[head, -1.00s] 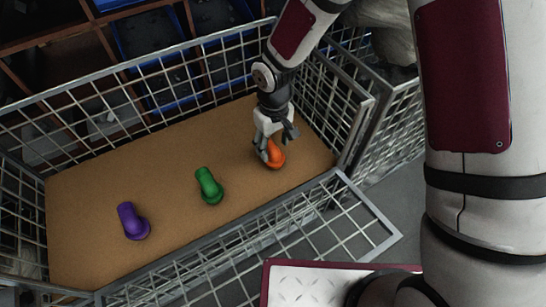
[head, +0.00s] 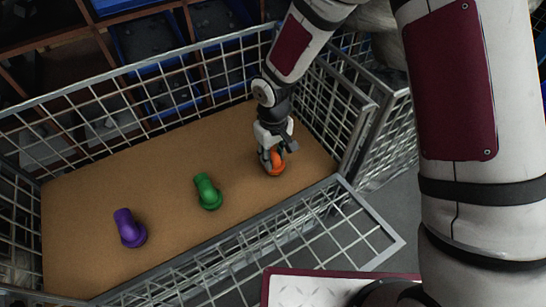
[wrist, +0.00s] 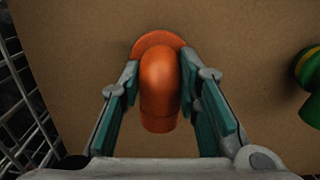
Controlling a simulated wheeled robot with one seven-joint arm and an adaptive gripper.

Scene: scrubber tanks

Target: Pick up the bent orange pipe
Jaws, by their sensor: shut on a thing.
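The bent orange pipe (head: 275,167) is at the right end of the wire basket's brown floor, partly hidden by my gripper in the head view. My gripper (head: 272,158) points down over it and is shut on it. In the wrist view the orange pipe (wrist: 160,85) lies between the two teal-padded fingers of my gripper (wrist: 160,88), with its wide round flange beyond the fingertips. I cannot tell whether the pipe still touches the floor.
A green bent pipe (head: 208,192) lies mid-floor and a purple one (head: 130,229) farther left. The basket's wire walls (head: 350,140) stand close to my gripper's right. A front mesh panel (head: 330,238) is folded down. Brown floor (head: 110,180) is bare behind the pipes.

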